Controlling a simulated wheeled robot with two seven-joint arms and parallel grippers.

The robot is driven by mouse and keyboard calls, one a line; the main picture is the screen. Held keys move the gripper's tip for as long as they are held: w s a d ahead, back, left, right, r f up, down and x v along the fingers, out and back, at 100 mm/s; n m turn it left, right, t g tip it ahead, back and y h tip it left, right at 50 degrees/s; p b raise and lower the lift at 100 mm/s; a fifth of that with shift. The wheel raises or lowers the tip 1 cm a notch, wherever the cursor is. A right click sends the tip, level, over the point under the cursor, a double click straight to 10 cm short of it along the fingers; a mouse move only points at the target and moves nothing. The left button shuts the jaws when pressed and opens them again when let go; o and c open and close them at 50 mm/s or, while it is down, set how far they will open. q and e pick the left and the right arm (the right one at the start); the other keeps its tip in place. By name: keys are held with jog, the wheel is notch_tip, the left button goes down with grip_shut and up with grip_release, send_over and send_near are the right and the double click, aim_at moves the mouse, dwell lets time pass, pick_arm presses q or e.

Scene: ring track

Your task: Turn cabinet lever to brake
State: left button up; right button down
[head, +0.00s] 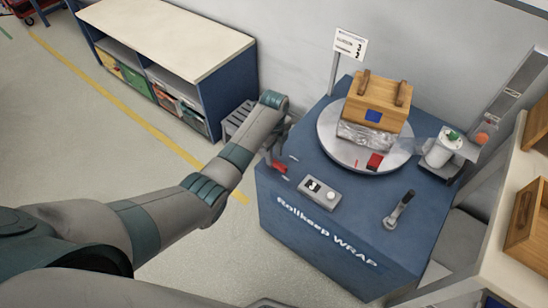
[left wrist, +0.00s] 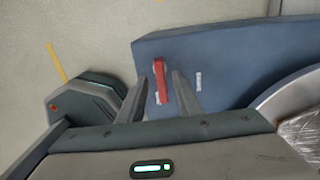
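The blue cabinet (head: 275,205) has a turntable on top; its blue top also shows in the left wrist view (left wrist: 230,60). A small red lever (head: 280,167) sits near the cabinet's left edge, partly hidden by my gripper. In the left wrist view the red lever (left wrist: 160,82) points nearly up the picture, with a small white mark at its lower end and another white mark to its right. My left gripper (left wrist: 162,88) is open, with one finger on each side of the lever and visible gaps. It also shows in the head view (head: 276,148). My right gripper is not in view.
A wooden crate (head: 378,100) stands on the round turntable (head: 335,140). A grey control box (head: 320,193) and an upright black-handled lever (head: 400,208) are on the cabinet's front part. A shelf bench (head: 175,35) stands behind left. The floor at left is clear.

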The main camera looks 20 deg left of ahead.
pick_arm(q)
jog(key=shift+f, duration=1.3)
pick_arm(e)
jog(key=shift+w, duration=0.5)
pick_arm(q)
grip_shut()
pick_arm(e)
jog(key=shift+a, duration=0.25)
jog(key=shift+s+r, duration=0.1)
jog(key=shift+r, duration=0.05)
